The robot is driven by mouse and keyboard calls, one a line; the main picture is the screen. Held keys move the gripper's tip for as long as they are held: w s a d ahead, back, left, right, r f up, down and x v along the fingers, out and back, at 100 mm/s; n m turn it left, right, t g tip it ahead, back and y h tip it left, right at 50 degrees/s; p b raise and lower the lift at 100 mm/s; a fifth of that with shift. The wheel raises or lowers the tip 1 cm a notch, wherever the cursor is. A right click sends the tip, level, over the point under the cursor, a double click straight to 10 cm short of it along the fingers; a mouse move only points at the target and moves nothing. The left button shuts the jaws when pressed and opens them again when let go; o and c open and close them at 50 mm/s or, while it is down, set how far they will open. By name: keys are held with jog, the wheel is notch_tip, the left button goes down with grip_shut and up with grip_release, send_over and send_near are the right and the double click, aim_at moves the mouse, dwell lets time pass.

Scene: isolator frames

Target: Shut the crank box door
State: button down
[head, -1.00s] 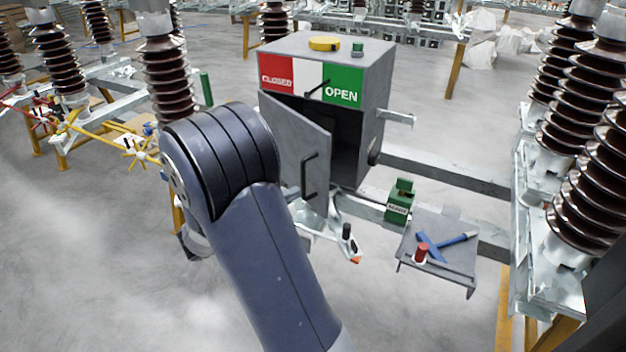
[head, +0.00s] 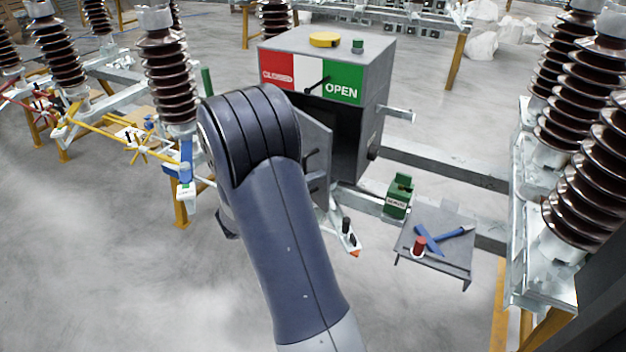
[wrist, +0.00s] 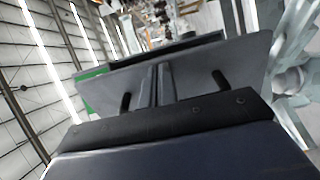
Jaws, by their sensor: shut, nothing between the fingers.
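The grey crank box (head: 375,110) stands in the middle of the head view, with a red and a green OPEN panel above its dark opening. Its door (head: 317,135) stands open, swung out towards me, and my arm hides its left part. Part of the dark door handle (head: 311,160) shows beside my arm. In the wrist view the grey door panel (wrist: 195,65) spans the picture. My gripper (wrist: 158,70) is shut and empty in front of the panel; I cannot tell whether it touches. The head view hides my gripper behind my arm.
A grey shelf (head: 408,250) with blue and red tools and a green box (head: 398,197) are right of the crank box. A bracket (head: 345,240) with dark knobs sits below the door. Brown insulators stand left (head: 168,80) and right (head: 590,140). The front floor is clear.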

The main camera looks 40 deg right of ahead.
jog(key=d+n+t+b, duration=0.1)
jog(key=d+b, duration=0.9)
jog(key=d, duration=0.2)
jog(key=shift+w+d+r+t, duration=0.2)
jog(key=shift+d+r+t, duration=0.05)
jog(key=shift+d+t, duration=0.15)
